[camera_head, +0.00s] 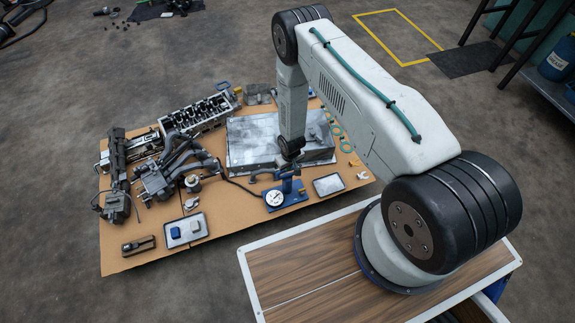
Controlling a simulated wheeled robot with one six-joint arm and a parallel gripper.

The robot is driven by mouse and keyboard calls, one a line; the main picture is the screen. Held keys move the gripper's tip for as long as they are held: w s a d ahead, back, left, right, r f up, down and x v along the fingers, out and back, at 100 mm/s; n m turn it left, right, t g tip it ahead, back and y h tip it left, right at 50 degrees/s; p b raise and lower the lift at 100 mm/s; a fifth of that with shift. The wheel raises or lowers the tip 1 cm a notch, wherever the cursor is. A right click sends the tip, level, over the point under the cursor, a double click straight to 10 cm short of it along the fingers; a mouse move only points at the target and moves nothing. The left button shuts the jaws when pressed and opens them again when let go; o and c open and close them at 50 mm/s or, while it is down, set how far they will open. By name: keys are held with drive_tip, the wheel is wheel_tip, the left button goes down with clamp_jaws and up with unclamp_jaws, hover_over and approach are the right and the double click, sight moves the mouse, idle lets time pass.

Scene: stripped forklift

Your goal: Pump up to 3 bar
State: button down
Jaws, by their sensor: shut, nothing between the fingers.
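A blue hand pump (288,192) stands on a blue base at the front right of the cardboard sheet. Its round white-faced gauge (275,198) is at its left front; the needle reading is too small to make out. A dark hose (240,187) runs from the pump area to the left. A dark lever-like part (263,174) shows beside the pump's top. My gripper (291,162) points down right above the pump, shut, with nothing seen in it. I cannot tell whether its fingertips touch the pump; they are small and dark here.
A wood-topped cart (290,280) is at the front right.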

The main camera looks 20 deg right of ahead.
drive_tip(key=s, duration=0.2)
drive_tip(key=s+r, duration=0.1)
drive_tip(key=shift+d, duration=0.3)
wheel_tip(320, 180, up, 8)
drive_tip(key=shift+s+f, duration=0.15)
drive_tip(key=shift+s, duration=0.25)
drive_tip(key=shift+w, duration=0.1)
idle(1.5)
drive_tip(key=w, duration=0.1)
drive_tip(key=w+r, duration=0.2)
drive_tip(key=shift+a, duration=0.25)
